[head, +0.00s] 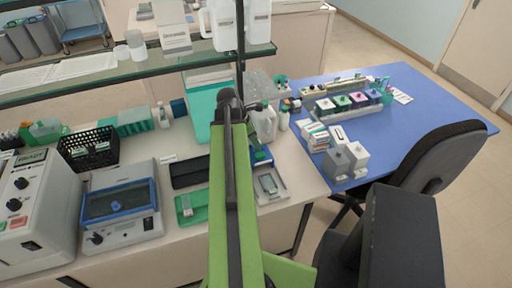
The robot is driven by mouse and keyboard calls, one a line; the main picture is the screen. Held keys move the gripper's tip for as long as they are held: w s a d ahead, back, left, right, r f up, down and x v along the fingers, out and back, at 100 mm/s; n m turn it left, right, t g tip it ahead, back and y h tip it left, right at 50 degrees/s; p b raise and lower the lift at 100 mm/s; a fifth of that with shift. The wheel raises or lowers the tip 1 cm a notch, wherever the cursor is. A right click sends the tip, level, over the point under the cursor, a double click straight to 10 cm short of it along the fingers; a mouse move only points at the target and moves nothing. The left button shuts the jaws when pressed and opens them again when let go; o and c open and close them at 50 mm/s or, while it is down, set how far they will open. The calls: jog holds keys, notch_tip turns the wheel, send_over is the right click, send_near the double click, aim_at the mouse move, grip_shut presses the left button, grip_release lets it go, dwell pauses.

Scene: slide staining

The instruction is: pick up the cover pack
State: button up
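I cannot tell for certain which thing is the cover pack. A group of small labelled packs (314,136) stands on the near left part of the blue table top, and a white pack (338,136) stands at its right side. Their labels are too small to read. My green arm rises through the middle of the head view and hides part of the bench behind it. I cannot make out my gripper's fingers.
Two grey-white boxes (346,161) stand in front of the packs. A rack of coloured jars (348,102) is behind them. A dark chair (440,155) stands at the blue table's (425,120) near right edge. A glass shelf (140,62) overhangs the white bench (290,185).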

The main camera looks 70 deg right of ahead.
grip_shut()
jog(key=shift+r, duration=0.1)
